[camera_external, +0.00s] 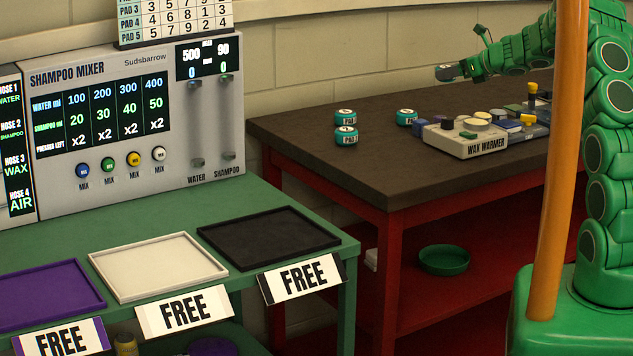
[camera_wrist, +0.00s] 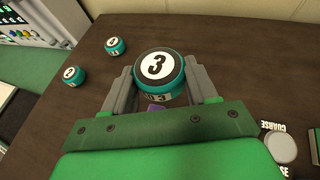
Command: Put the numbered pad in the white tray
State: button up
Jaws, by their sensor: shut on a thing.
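My gripper (camera_wrist: 160,80) is shut on a round teal pad (camera_wrist: 158,66) with a black 3 on its white top. The pad sits upright between the two grey fingers; I cannot tell whether it touches the brown table. In the external view my gripper (camera_external: 448,72) is by the table's far side, and the held pad is hard to make out there. The white tray (camera_external: 110,290) lies empty on the green bench, far to the left of my gripper. It stands between a purple tray (camera_external: 20,322) and a black tray (camera_external: 270,262).
Other teal pads stand on the brown table (camera_external: 330,175): two close together (camera_external: 346,137) and one (camera_external: 406,118) beside the wax warmer (camera_external: 465,140). The shampoo mixer (camera_external: 130,130) stands behind the trays. An orange pole (camera_external: 557,170) rises in front of my arm.

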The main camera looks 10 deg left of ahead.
jog(key=s+a+f+n+g+y, duration=0.15)
jog(key=s+a+n+g, duration=0.25)
jog(key=s+a, duration=1.1)
jog(key=s+a+f+n+g+h, duration=0.1)
jog(key=s+a+f+n+g, duration=0.25)
jog(key=s+a, duration=1.15)
jog(key=s+a+f+n+g+h, duration=0.1)
jog(key=s+a+n+g, duration=0.2)
jog(key=s, duration=1.1)
jog(key=s+a+f+n+g+h, duration=0.2)
jog(key=s+a, duration=0.3)
jog(key=s, duration=0.9)
jog(key=s+a+f+n+g+h, duration=0.1)
jog(key=s+a+n+g, duration=0.3)
jog(key=s, duration=1)
jog(key=shift+m+t, duration=0.45)
jog(key=shift+m, duration=0.5)
jog(key=a+f, duration=0.2)
jog(key=a, duration=0.2)
jog(key=a+f, duration=0.5)
jog(key=a, duration=0.2)
jog(key=shift+w+a+f, duration=0.2)
jog(key=shift+w+a, duration=0.15)
jog(key=shift+w, duration=0.05)
jog(key=shift+w+a+f, duration=0.1)
jog(key=shift+a+f, duration=0.9)
jog(key=shift+f, duration=0.15)
